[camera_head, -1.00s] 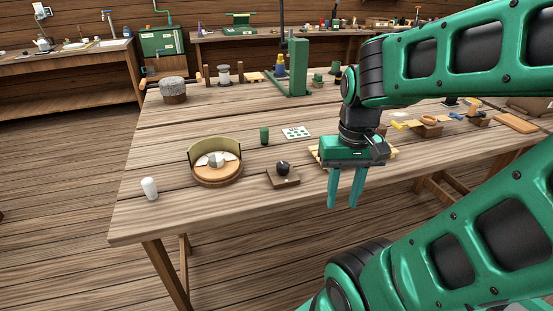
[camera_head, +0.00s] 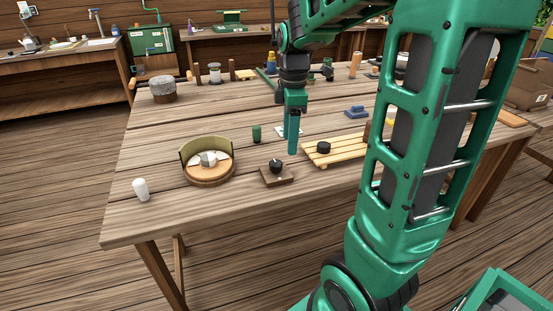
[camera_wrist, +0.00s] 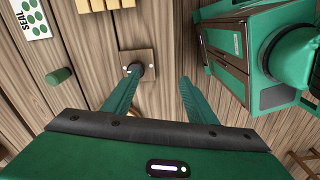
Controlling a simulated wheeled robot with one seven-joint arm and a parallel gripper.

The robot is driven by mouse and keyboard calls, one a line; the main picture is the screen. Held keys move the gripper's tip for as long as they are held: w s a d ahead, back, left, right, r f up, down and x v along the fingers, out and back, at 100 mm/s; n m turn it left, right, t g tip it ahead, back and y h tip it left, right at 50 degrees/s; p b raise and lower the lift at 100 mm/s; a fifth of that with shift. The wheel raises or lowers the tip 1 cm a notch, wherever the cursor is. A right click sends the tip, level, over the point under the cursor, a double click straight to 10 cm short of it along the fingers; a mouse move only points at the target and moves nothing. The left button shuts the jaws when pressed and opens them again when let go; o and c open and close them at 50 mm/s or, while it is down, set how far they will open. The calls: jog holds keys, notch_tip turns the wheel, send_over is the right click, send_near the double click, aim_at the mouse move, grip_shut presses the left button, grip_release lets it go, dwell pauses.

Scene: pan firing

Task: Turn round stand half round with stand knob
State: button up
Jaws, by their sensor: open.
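The round stand (camera_head: 209,181) is a wooden disc with a curved olive screen standing along its back edge. A pale winged piece (camera_head: 208,159) sits on it. The stand knob (camera_head: 276,166) is a black knob on a square wooden base (camera_head: 284,178), right of the stand. In the wrist view the knob (camera_wrist: 136,69) shows just beyond the fingertips, nearer the left finger. My gripper (camera_head: 292,150) is open and empty, above the table behind and right of the knob; seen edge-on, its fingers overlap in the head view. The round stand is out of the wrist view.
A green cylinder (camera_head: 256,133) stands behind the knob. A white cylinder (camera_head: 141,189) is at the table's front left. A slatted wooden rack (camera_head: 345,148) with a black piece (camera_head: 323,147) lies to the right. A card (camera_wrist: 31,18) marked SEAL lies nearby.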

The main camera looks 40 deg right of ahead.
aim_at(276, 163)
jog(key=w+f+n, duration=0.1)
jog(key=w+n, duration=0.5)
notch_tip(276, 163, down, 10)
jog(key=shift+w+f, duration=0.15)
jog(key=shift+f, duration=0.1)
